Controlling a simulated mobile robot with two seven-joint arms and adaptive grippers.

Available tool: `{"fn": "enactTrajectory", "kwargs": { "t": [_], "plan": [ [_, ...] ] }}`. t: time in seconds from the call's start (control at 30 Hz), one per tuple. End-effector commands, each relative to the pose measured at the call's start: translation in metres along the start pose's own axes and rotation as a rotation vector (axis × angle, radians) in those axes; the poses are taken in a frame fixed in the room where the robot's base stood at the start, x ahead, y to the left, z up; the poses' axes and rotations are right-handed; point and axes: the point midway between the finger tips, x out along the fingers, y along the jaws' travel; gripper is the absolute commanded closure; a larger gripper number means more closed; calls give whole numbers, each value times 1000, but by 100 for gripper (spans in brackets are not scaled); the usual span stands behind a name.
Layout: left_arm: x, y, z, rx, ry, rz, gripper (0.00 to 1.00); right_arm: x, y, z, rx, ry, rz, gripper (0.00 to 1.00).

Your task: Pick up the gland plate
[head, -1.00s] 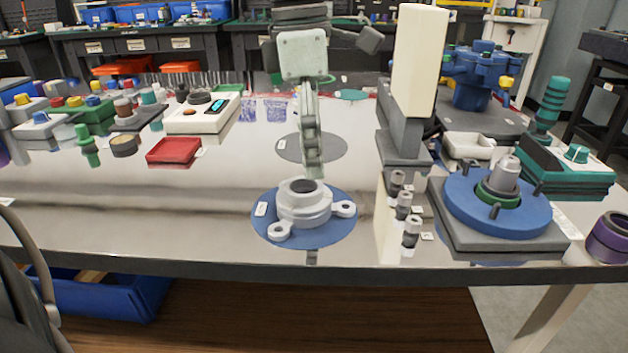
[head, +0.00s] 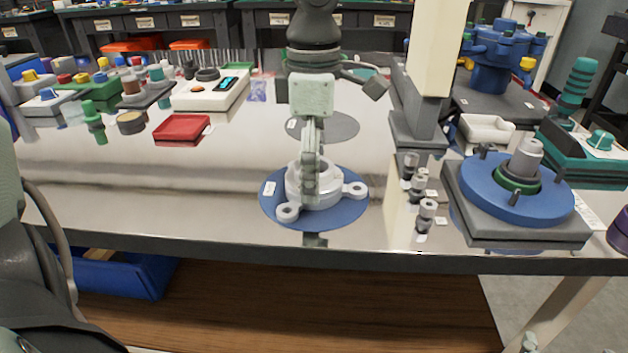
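The gland plate (head: 328,194) is a pale grey round flanged part with a raised collar and protruding ears. It lies flat on a blue disc (head: 268,206) near the table's front edge. My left gripper (head: 311,192) points straight down over its middle, seen edge-on. Its fingers overlap the collar and hide part of the ring and its central hole. I cannot tell whether the fingers are open or shut, or whether they touch the plate.
To the right stand a cream upright block (head: 437,45), several small grey-black fittings (head: 427,212) and a blue round fixture (head: 483,187) on a grey base. A red tray (head: 182,128) lies left. The table's front left (head: 130,195) is clear.

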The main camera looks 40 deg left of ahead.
Motion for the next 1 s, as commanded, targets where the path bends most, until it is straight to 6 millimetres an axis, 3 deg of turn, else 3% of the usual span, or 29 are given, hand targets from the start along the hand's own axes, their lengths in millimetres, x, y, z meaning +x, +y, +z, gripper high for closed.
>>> {"fn": "enactTrajectory", "kwargs": {
  "t": [0.07,0.63,1.0],
  "plan": [
    [0,0,0,0,0,0,6,0,0,0,0,0,0,25],
    [0,0,0,-1,1,-1,76,0,0,0,0,-2,0,25],
    [-4,0,0,-1,1,0,78,0,1,1,0,-7,2,25]
  ]
}}
